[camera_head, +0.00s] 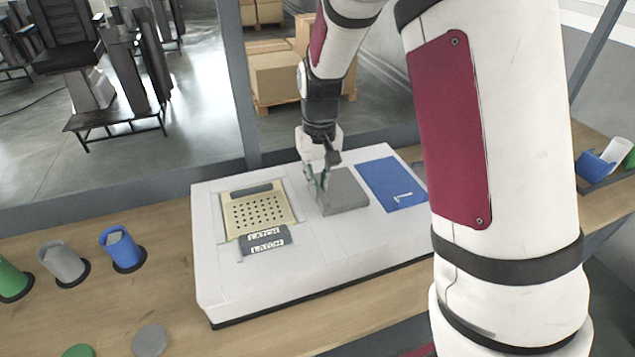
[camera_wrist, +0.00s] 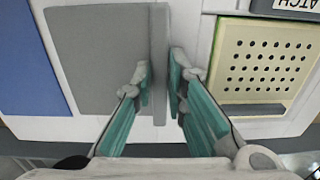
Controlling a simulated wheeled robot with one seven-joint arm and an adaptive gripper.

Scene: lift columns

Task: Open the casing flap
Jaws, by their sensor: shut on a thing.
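A white casing (camera_head: 310,270) lies on the wooden bench. Near its middle is a grey flap (camera_head: 346,192), a square plate with a raised rib along one side. In the wrist view the grey flap (camera_wrist: 100,60) fills the left middle, its rib (camera_wrist: 159,50) running up the picture. My gripper (camera_head: 319,182) is at the flap's left side. In the wrist view the teal fingers of my gripper (camera_wrist: 160,82) are shut on the rib, one on each side. Whether the flap is raised at all is hard to tell.
A perforated beige panel (camera_head: 258,212) with latch labels (camera_head: 264,242) is left of the flap. A blue panel (camera_head: 390,183) with a small handle is to the right. Cylindrical holders (camera_head: 63,262) stand on the bench at left. My arm hides the casing's right end.

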